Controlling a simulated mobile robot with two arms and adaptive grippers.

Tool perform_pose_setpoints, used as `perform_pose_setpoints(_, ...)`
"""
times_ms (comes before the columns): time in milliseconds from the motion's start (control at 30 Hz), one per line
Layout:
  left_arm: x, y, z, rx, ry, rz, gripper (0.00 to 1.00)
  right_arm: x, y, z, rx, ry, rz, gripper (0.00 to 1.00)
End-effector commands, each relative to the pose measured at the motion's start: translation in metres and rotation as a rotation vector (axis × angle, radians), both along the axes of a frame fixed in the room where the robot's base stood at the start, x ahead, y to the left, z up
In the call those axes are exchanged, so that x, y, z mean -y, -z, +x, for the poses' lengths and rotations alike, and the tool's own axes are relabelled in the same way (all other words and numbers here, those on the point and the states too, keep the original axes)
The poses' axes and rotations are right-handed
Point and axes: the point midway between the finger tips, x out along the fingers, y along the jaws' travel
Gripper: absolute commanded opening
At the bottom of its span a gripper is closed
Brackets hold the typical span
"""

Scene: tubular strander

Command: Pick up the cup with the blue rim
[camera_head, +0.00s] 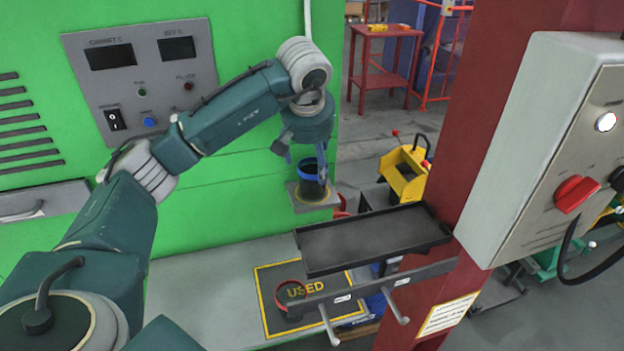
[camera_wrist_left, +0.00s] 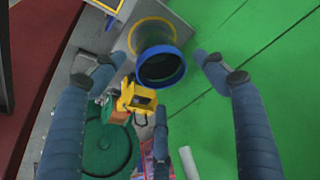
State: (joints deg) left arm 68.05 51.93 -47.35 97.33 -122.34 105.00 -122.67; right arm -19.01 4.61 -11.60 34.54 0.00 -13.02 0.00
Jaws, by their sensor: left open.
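The cup with the blue rim (camera_head: 309,170) stands on a small grey shelf (camera_head: 302,204) on the front of the green machine. In the left wrist view the blue-rimmed cup (camera_wrist_left: 161,66) shows its dark inside, between and beyond my fingers. My left gripper (camera_head: 297,158) is at the cup, with its fingers reaching down around it. In the left wrist view my left gripper (camera_wrist_left: 160,75) is open, with fingers on both sides of the cup and gaps to it. Whether any finger touches the cup cannot be told. My right gripper is not in view.
A black tray (camera_head: 370,238) on a red post is right of and below the shelf. A mat marked USED (camera_head: 270,300) with a red-rimmed cup (camera_head: 290,294) lies on the ledge below. A grey control box (camera_head: 540,160) is at the right. The green machine wall (camera_head: 235,200) is close behind.

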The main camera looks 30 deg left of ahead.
Motion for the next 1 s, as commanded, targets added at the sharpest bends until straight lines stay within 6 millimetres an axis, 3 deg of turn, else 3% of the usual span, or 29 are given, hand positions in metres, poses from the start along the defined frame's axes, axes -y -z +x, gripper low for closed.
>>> perform_pose_setpoints(200,-0.007,0.02,0.006,-0.006,-0.001,-0.002,0.72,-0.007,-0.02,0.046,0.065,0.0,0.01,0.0)
perform_pose_setpoints(333,-0.01,0.038,0.012,-0.005,0.001,-0.002,0.72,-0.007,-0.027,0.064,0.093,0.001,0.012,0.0)
perform_pose_setpoints(467,-0.012,0.047,0.016,-0.001,0.0,-0.002,0.72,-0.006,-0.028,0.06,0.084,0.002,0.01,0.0)
perform_pose_setpoints(667,-0.012,0.048,0.017,0.0,0.001,0.0,0.72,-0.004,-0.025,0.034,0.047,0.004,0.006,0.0)
perform_pose_setpoints(933,-0.012,0.048,0.017,0.0,0.001,0.0,0.23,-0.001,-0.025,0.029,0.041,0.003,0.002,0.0)
perform_pose_setpoints(1000,-0.012,0.048,0.017,0.0,0.001,0.0,0.2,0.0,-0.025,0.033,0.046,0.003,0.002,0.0)
